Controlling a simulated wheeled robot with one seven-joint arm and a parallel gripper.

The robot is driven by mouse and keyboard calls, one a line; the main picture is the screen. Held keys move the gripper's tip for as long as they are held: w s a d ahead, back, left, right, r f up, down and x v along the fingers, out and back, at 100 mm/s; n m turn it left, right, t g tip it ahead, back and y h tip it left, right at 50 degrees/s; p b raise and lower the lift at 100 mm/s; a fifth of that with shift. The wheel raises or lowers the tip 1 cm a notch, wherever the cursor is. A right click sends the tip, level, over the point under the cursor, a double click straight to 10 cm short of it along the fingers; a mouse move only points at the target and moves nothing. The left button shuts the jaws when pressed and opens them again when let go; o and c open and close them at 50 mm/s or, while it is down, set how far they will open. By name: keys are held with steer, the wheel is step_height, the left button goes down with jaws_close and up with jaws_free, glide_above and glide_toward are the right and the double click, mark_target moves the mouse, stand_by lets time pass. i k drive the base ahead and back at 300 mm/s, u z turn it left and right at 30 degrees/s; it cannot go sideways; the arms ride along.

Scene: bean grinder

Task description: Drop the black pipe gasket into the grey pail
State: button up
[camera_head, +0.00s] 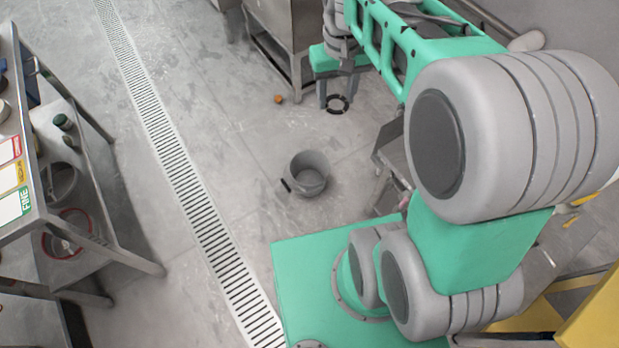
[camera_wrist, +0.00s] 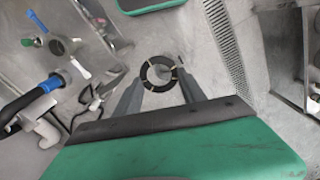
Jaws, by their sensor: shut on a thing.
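The black pipe gasket is a dark ring with pale marks, seen between my fingertips in the wrist view (camera_wrist: 145,75). It also shows at the top of the head view (camera_head: 346,104). My gripper (camera_wrist: 160,76) is shut on it; in the head view my gripper (camera_head: 337,98) is near the top centre. The grey pail (camera_head: 308,175) stands upright on the floor near the middle of the head view, with a dark handle at its left. The gasket appears beyond the pail and a little right of it. The pail's inside looks empty. I cannot make out the pail in the wrist view.
A small orange thing (camera_head: 278,98) lies on the floor behind the pail. A slotted drain (camera_head: 182,170) runs along the floor at the left. A metal table (camera_head: 30,160) stands at far left, and a metal cabinet (camera_head: 285,25) at the top. Floor around the pail is mostly clear.

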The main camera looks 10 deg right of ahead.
mark_target(312, 181)
steer(key=u, duration=0.85)
steer(key=i, duration=0.75)
steer(key=u, duration=1.2)
